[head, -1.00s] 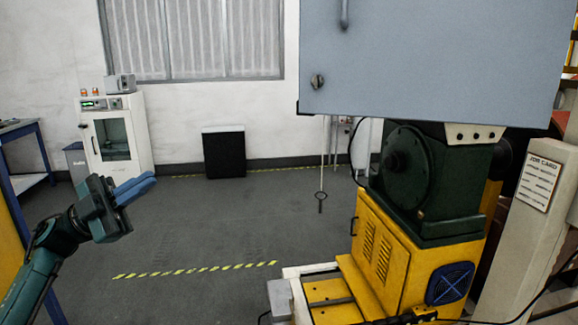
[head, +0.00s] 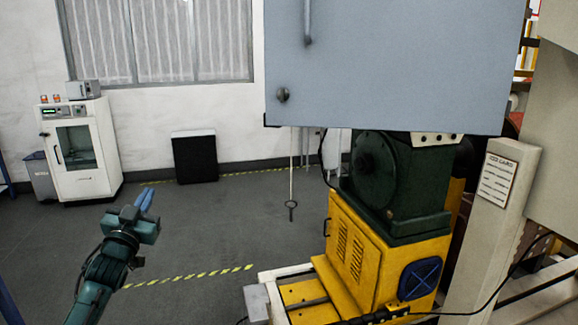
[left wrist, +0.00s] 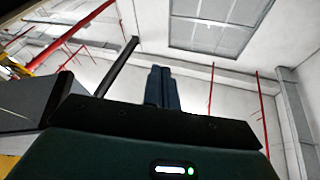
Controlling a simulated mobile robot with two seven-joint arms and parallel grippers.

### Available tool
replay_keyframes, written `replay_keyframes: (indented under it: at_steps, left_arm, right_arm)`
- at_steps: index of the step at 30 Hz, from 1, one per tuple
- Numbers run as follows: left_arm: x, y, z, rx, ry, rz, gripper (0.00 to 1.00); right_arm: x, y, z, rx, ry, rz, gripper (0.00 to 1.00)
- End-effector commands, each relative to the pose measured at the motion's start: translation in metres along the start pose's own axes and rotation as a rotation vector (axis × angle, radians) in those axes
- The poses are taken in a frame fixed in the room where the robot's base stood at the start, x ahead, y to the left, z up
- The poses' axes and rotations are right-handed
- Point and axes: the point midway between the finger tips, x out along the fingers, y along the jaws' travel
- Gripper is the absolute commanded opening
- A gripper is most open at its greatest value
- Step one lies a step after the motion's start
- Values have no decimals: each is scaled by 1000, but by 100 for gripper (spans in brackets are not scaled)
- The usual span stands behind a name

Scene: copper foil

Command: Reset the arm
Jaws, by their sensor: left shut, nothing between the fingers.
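My left gripper (head: 146,200) is at the lower left of the head view, on a teal and dark arm. Its blue fingers point up and away from me over the open floor. In the left wrist view the two blue fingers (left wrist: 162,88) lie side by side, shut, with nothing between them. That view looks up toward a wall, a ceiling and a window-like panel. My right gripper does not show in either view.
A yellow and dark green machine (head: 385,240) with a large grey cabinet (head: 390,60) stands at the right. A white cabinet (head: 85,155) and a black box (head: 195,157) stand along the back wall. The floor (head: 220,225) between is clear, with a yellow-black stripe.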

Motion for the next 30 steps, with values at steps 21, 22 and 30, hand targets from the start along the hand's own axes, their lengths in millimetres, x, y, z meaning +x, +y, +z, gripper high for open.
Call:
replay_keyframes:
  at_steps: [21,22,30]
  left_arm:
    - [-197,127,168,14,-616,197,0]
    - [-216,138,172,0,-634,215,0]
    - [-390,218,164,-151,-803,345,0]
  right_arm:
    - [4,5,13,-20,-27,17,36]
    - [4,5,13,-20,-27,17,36]
    - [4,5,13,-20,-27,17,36]
